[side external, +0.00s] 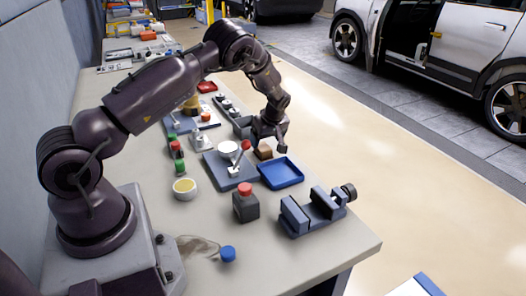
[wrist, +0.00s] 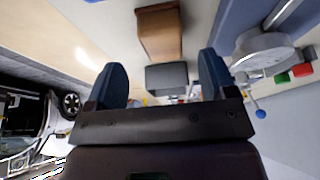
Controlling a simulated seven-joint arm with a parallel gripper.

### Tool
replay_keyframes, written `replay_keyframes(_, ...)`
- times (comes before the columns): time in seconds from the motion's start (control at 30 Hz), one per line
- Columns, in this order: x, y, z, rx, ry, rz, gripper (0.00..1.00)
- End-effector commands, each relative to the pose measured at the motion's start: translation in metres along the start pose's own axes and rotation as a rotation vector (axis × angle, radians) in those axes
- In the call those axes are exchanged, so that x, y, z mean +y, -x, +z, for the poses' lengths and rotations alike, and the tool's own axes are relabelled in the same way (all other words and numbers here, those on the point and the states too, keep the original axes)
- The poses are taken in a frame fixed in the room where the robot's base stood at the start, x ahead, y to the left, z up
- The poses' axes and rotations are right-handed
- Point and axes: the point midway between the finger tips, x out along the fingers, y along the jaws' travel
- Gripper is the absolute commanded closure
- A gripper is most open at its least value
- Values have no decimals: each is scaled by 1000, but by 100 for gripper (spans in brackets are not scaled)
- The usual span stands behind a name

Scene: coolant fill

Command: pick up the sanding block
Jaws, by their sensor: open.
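The sanding block appears to be the brown block (side external: 264,152), lying on the bench beside the blue tray. My gripper (side external: 268,138) is just above and behind it in the side view, pointing down. In the wrist view the brown block (wrist: 160,32) shows beyond the fingertips, near the top middle of the picture. My gripper (wrist: 161,66) has its two blue fingers spread wide, with nothing held between them. The block appears apart from both fingers.
The blue tray (side external: 281,172) lies close in front of the block. A grey box (side external: 242,128) stands behind, and a scale with a white dish (side external: 228,149) is to the left.

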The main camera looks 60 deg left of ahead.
Motion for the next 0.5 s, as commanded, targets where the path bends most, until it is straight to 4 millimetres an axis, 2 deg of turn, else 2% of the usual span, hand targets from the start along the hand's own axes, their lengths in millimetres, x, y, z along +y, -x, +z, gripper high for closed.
replay_keyframes(0.3,-4,-45,0,-1,1,-2,22)
replay_keyframes(0.5,-3,-49,0,0,0,1,22)
